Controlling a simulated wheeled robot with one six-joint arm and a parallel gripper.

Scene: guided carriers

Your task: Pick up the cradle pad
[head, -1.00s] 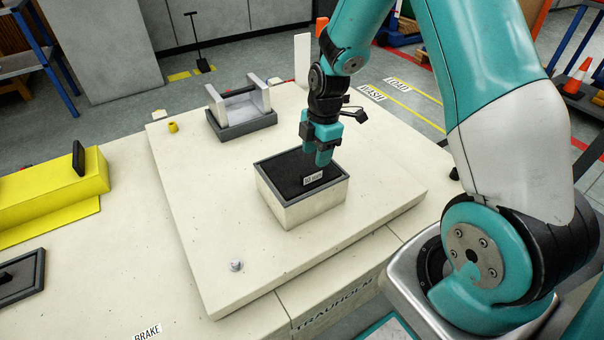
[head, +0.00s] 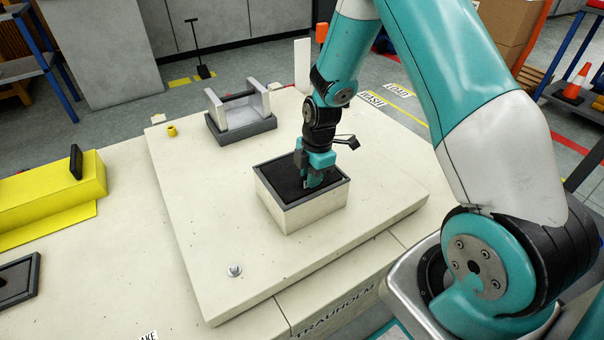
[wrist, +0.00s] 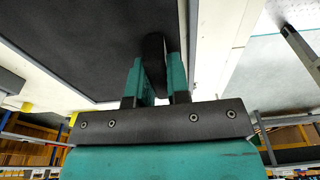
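The cradle pad (wrist: 154,62) is a small black piece standing in a dark-lined, pale open box (head: 290,213) on the raised slab. In the head view it is mostly hidden by my gripper (head: 315,184), which reaches down into the box near its right side. The wrist view shows my gripper's two teal fingers (wrist: 156,78) on either side of the pad, with no gap visible between pad and fingertips. The gripper looks shut on it. The pad appears still down at the box floor.
A grey cradle (head: 240,115) with two uprights stands behind the box. A yellow block (head: 50,193) carrying a black upright piece (head: 76,162) is at left. A small yellow cylinder (head: 172,131) and a metal knob (head: 234,270) sit on the slab, which is otherwise clear.

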